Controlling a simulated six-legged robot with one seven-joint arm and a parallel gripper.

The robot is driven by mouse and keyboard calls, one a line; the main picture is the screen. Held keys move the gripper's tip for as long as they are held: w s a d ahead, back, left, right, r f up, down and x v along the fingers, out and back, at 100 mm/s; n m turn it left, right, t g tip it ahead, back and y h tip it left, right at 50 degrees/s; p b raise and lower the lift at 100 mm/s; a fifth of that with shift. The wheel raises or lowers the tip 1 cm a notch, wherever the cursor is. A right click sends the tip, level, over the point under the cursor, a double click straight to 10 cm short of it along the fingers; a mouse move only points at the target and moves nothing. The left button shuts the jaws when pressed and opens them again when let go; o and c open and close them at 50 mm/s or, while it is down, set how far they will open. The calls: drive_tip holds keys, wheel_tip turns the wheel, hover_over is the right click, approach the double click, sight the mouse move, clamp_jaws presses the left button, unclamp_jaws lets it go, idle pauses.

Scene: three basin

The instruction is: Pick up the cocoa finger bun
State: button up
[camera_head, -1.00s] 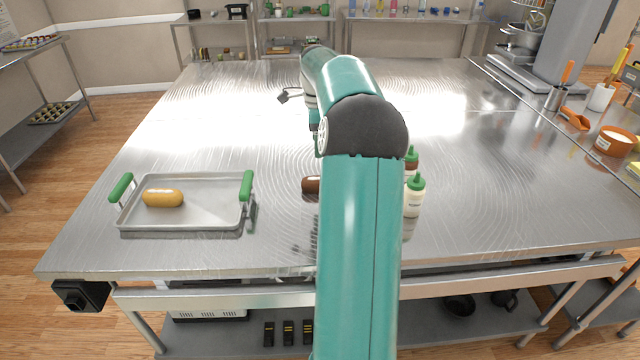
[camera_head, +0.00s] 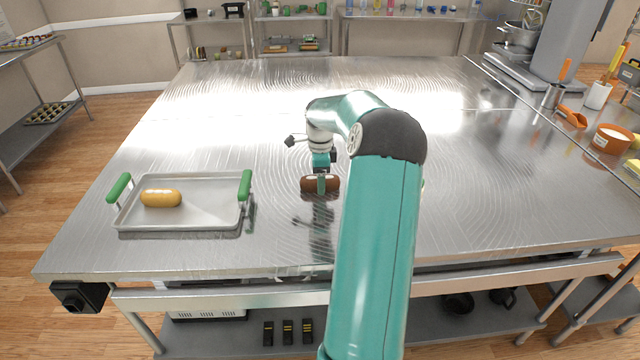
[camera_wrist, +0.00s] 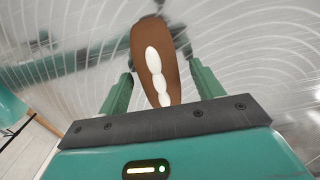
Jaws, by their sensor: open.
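The cocoa finger bun (camera_head: 309,184) is brown and lies on the steel table just right of the tray. In the wrist view the bun (camera_wrist: 155,50) shows a line of white cream blobs along it. My gripper (camera_head: 321,184) is low at the bun in the head view. In the wrist view my gripper (camera_wrist: 158,90) is open, with one green finger on each side of the bun's near end. A gap shows between the left finger and the bun. I cannot tell whether the right finger touches it.
A metal tray (camera_head: 215,217) with green handles stands to the left, holding a golden bun (camera_head: 161,198). An orange tub (camera_head: 612,139) stands at the far right. The back middle of the table is clear.

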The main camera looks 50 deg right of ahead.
drive_tip(key=shift+f, duration=0.45)
drive_tip(key=c, duration=1.1)
drive_tip(key=shift+o, duration=0.2)
drive_tip(key=shift+r, duration=0.1)
